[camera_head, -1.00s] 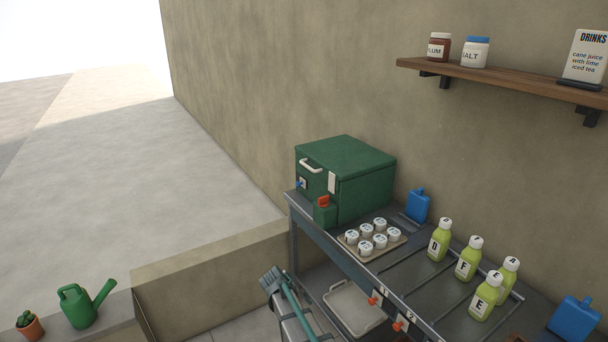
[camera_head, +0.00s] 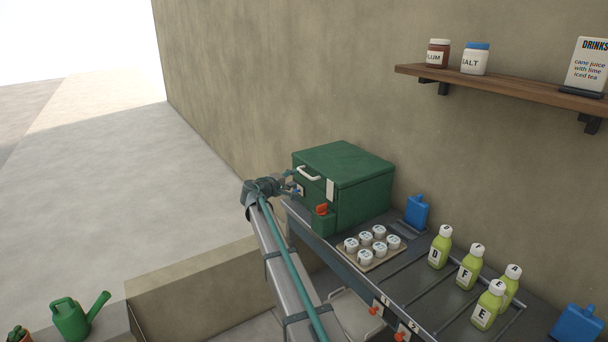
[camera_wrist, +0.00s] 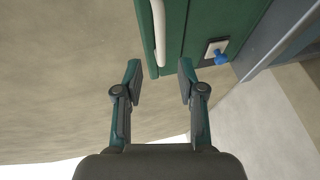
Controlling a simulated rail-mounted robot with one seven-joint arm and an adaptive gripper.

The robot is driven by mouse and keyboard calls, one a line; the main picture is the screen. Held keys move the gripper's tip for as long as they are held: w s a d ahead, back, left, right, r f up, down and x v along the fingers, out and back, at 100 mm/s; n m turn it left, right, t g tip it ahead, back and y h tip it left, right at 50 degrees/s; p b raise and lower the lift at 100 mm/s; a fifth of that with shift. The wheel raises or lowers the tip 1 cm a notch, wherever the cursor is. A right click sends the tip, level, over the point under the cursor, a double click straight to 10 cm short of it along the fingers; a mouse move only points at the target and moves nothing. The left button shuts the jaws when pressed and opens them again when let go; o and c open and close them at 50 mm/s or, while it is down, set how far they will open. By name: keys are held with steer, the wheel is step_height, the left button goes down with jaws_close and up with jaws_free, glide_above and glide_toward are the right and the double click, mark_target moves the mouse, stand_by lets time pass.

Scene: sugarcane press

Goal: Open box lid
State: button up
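The green box (camera_head: 362,187) stands on the left end of the grey bench, its lid (camera_head: 343,163) shut. A white handle (camera_head: 308,173) is on the box's left face and also shows in the wrist view (camera_wrist: 158,30). A blue tap on a white plate sits low on that face in the wrist view (camera_wrist: 220,54). My gripper (camera_head: 296,183) is just left of that face, near the handle. In the wrist view its two fingers (camera_wrist: 159,80) are apart with nothing between them, and the handle's end lies just beyond the fingertips.
A small green container with a red-orange top (camera_head: 323,219) stands at the box's front. Right of it are a tray of white-lidded cups (camera_head: 369,263), a blue container (camera_head: 416,212) and several green bottles (camera_head: 441,247). The wall is close behind the box. A shelf (camera_head: 500,86) hangs above right.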

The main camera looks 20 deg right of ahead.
mark_target(304, 174)
steer(key=p+x, duration=0.2)
steer(key=x, duration=0.6)
steer(key=shift+w+d+f, duration=0.1)
steer(key=shift+w+d, duration=0.1)
steer(key=shift+d, duration=0.05)
jaws_close()
